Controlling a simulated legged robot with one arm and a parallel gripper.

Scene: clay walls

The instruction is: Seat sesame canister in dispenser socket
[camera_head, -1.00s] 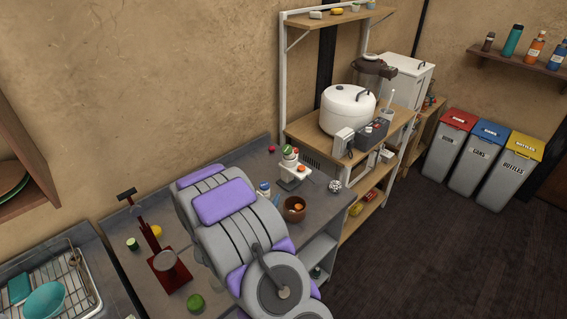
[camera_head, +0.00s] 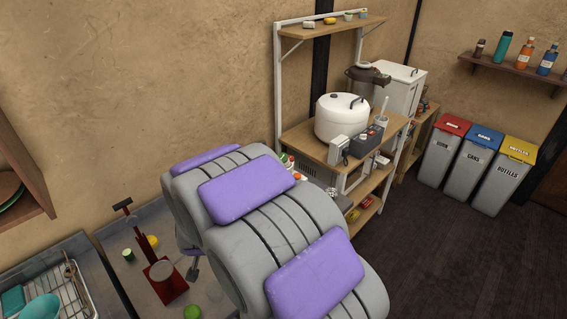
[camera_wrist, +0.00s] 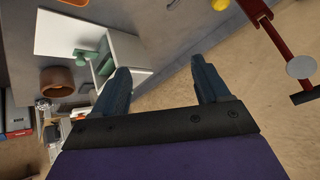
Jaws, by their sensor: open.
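A white stand (camera_wrist: 125,50), which looks like the dispenser, is in the upper left of the wrist view, beyond the left finger. Green parts (camera_wrist: 88,57) show on it; I cannot tell whether one is the sesame canister. No socket can be made out. In the head view my arm covers most of this area, leaving only a small green and white top (camera_head: 285,160) beside it.
A brown bowl (camera_wrist: 57,82) is near the stand. A red press (camera_head: 163,278) stands on the grey counter with a green item (camera_head: 192,312) in front. A dish rack (camera_head: 62,290) is at left. A shelf unit with a white cooker (camera_head: 342,117) is beyond my arm.

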